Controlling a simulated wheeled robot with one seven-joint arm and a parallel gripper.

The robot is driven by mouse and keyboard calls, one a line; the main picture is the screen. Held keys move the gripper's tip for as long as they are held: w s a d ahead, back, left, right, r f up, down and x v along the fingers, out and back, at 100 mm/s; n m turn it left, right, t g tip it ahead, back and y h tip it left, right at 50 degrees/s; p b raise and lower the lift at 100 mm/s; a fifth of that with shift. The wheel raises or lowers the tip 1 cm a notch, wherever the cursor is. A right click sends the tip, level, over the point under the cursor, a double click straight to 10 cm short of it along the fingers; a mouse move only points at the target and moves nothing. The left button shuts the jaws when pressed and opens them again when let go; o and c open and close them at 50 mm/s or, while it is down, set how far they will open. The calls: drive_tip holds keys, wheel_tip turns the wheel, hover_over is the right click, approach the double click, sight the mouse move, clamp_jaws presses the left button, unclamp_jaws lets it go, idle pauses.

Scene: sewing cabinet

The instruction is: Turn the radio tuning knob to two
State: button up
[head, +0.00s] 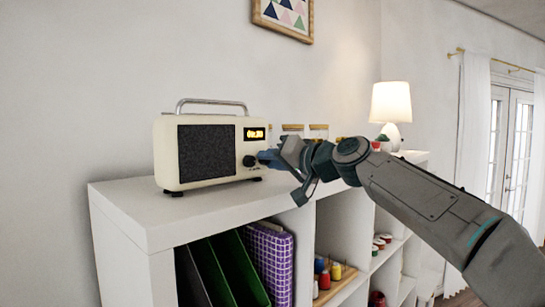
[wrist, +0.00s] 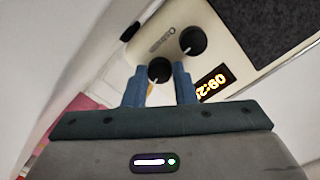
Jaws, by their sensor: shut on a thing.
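The cream radio (head: 215,180) stands on the white cabinet top, with a dark speaker grille and a lit yellow display (head: 254,133). One black knob (head: 249,161) shows on its front in the head view; it is the free knob (wrist: 192,41) in the wrist view. My gripper (head: 268,157) is at the radio's right front edge. In the wrist view its blue fingers (wrist: 160,85) are on either side of a second black knob (wrist: 160,70) and shut on it. That knob has a white pointer mark. I cannot read any numbers around the knobs.
The white cabinet (head: 150,218) holds folders, a purple checked binder (head: 268,262) and thread spools (head: 335,271) in its cubbies. A lit lamp (head: 391,103) stands behind my arm. The cabinet top left of the radio is clear.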

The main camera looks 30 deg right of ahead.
drive_tip(key=shift+m+p, duration=0.35)
drive_tip(key=shift+m, duration=1.15)
drive_tip(key=o, duration=0.7)
drive_tip(key=shift+s+d, duration=0.3)
drive_tip(key=shift+s, duration=0.2)
drive_tip(key=b+v, duration=0.3)
drive_tip(key=v, duration=0.9)
drive_tip(key=shift+s+r+b, duration=0.15)
drive_tip(key=shift+s+b, duration=0.15)
